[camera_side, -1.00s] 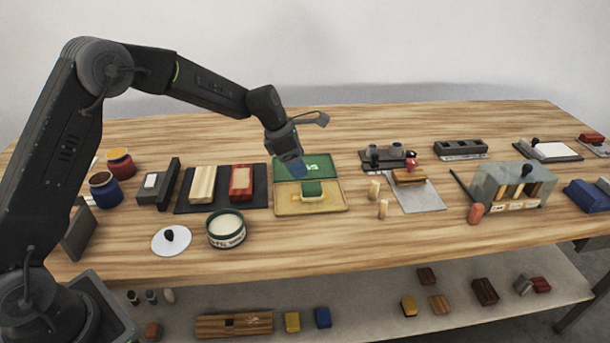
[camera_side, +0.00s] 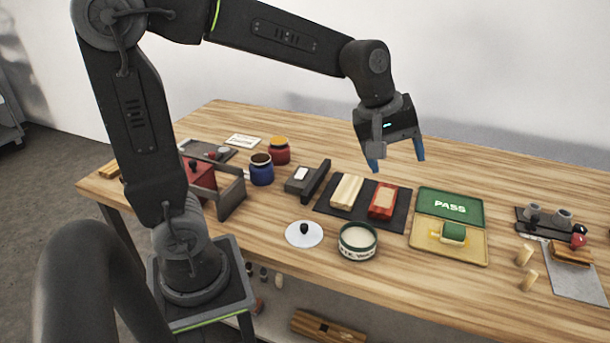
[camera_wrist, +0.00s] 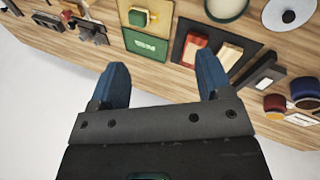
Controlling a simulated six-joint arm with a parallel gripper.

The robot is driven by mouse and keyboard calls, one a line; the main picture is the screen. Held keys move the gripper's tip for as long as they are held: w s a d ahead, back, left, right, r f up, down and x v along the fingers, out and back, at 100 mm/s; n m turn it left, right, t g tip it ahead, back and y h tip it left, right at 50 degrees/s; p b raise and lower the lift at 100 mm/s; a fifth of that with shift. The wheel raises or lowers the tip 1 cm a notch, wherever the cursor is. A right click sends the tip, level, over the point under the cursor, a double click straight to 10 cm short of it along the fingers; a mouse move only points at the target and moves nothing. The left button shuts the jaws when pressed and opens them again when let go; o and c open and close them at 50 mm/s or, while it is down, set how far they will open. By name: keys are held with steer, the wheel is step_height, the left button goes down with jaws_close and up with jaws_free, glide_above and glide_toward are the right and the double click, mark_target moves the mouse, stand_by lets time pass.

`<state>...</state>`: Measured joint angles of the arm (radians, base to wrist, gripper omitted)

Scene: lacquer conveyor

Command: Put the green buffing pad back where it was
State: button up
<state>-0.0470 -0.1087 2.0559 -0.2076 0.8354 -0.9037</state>
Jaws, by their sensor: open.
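The green buffing pad (camera_side: 453,232) rests on the yellow half of a two-part tray (camera_side: 470,251). The tray's green half, marked PASS (camera_side: 450,206), lies behind it with nothing on it. In the wrist view the green pad (camera_wrist: 139,17) shows at the top, on its yellow area. My gripper (camera_side: 396,164) is open and empty, raised above the back of the table, left of and behind the tray. Its blue fingers (camera_wrist: 163,82) stand apart in the wrist view with nothing between them.
A black mat (camera_side: 338,213) with a pale wooden block and a red block lies left of the tray. A round tin (camera_side: 357,241) and a white lid (camera_side: 304,234) stand in front. Two small pale pegs (camera_side: 524,255) and a grey holder (camera_side: 548,224) are at the right.

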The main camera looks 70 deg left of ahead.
steer(key=s+m+t+y, duration=0.1)
steer(key=s+m, duration=1.1)
steer(key=s, duration=0.4)
steer(key=shift+s+a+f+y, duration=0.3)
steer(key=shift+a+f, duration=0.1)
steer(key=shift+f, duration=0.05)
